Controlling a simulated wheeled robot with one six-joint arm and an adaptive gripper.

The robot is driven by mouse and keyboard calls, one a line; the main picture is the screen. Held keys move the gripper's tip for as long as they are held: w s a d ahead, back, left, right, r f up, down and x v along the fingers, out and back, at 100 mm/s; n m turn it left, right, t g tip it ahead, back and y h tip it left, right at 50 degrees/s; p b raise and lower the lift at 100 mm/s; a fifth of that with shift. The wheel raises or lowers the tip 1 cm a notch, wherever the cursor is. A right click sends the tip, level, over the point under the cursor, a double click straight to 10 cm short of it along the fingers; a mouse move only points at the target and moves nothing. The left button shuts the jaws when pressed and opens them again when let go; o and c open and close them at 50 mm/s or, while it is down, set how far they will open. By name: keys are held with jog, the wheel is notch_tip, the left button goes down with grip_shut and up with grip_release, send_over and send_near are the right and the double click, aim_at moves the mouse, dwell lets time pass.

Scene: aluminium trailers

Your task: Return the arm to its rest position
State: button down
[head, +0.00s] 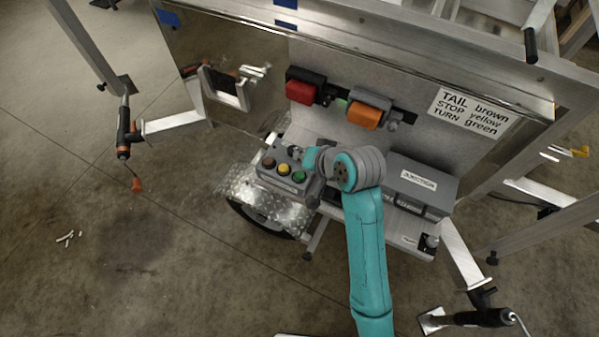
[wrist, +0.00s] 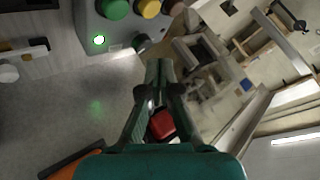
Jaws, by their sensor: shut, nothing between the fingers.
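My teal arm (head: 368,250) reaches up from the lower right of the head view to the trailer's front. My gripper (head: 314,188) is beside the grey button box (head: 262,172), partly hidden by my wrist. In the wrist view, my gripper (wrist: 158,68) has its two dark fingers together at the tips, with nothing held. I cannot tell whether the fingers touch the box.
Red (head: 305,90) and orange (head: 364,118) lamps sit on the trailer panel behind my wrist. A labelled grey case (head: 422,183) stands close to the right of my arm. The concrete floor (head: 170,270) at left is mostly clear.

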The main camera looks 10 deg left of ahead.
jog(key=s+d+f+m+t+h, duration=0.1)
jog(key=s+d+f+t+h, duration=0.1)
jog(key=s+d+f, duration=0.5)
jog(key=s+d+f+m+t+h, duration=0.1)
jog(key=s+d+f+t, duration=0.25)
jog(key=s+d, duration=0.65)
jog(key=s+d+r+t+h, duration=0.1)
jog(key=s+d+r, duration=0.1)
jog(key=s+r, duration=0.2)
jog(key=s+d+r+n+t+h, duration=0.1)
jog(key=s+r, duration=0.3)
jog(key=s, duration=0.7)
jog(key=s+d+r+t+h, duration=0.1)
jog(key=s+d+r, duration=0.2)
jog(key=s, duration=0.4)
jog(key=shift+s+r+n+h, duration=0.25)
jog(key=shift+r+n+h, duration=0.05)
jog(key=shift+r+n, duration=0.1)
jog(key=shift+d, duration=0.1)
